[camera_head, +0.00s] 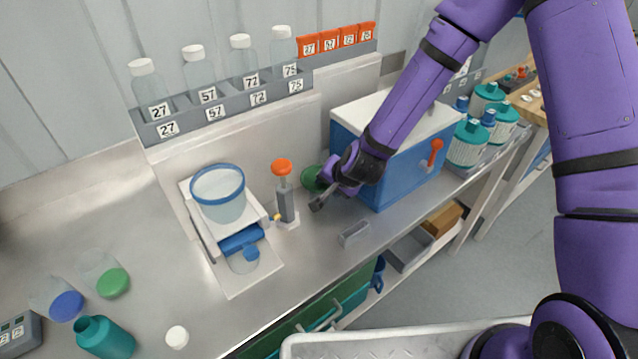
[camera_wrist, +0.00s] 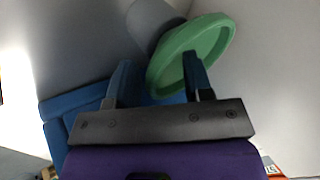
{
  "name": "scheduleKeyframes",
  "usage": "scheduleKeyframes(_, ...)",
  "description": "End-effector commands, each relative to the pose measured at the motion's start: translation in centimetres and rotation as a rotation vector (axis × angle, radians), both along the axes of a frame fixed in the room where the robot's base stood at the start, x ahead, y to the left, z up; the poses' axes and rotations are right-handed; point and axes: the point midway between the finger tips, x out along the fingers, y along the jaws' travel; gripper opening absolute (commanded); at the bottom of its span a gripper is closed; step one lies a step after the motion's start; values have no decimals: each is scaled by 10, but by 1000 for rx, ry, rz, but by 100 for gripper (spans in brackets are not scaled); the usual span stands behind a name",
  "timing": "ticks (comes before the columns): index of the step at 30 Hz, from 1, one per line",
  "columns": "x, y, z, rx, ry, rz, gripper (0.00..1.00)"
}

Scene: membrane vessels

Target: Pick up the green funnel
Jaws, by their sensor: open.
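The green funnel (camera_head: 311,178) stands at the back of the bench, left of the blue box, partly hidden behind my gripper in the head view. In the wrist view its round green rim (camera_wrist: 213,37) is large and close, beyond my fingers. My gripper (camera_head: 322,196) is open and empty, and it also shows in the wrist view (camera_wrist: 157,72). There the right finger overlaps the rim in the picture, and the left finger lies to its left. I cannot tell whether a finger touches the funnel. A grey rounded part (camera_wrist: 152,20) shows beside the rim.
A blue box with a white lid (camera_head: 400,150) stands right beside my gripper. An orange-capped grey device (camera_head: 285,195) stands to the left, near a white filter unit (camera_head: 222,215). A small clear tray (camera_head: 354,234) lies in front. Numbered bottles (camera_head: 150,85) line the back shelf.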

Motion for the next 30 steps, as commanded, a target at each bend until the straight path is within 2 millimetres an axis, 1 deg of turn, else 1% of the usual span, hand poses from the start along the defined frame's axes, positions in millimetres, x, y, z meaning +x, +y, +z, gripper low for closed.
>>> scheduleKeyframes(8, 1, 1, -2, -1, 0, 1, 47)
scheduleKeyframes(11, 1, 1, -2, 0, 0, 1, 26)
scheduleKeyframes(12, 1, 1, -2, 0, 0, 1, 17)
scheduleKeyframes(14, 1, 1, -2, 0, 0, 1, 3)
scheduleKeyframes(15, 1, 1, -2, 0, 0, 1, 0)
scheduleKeyframes(30, 0, 0, -1, -1, 4, 1, 0)
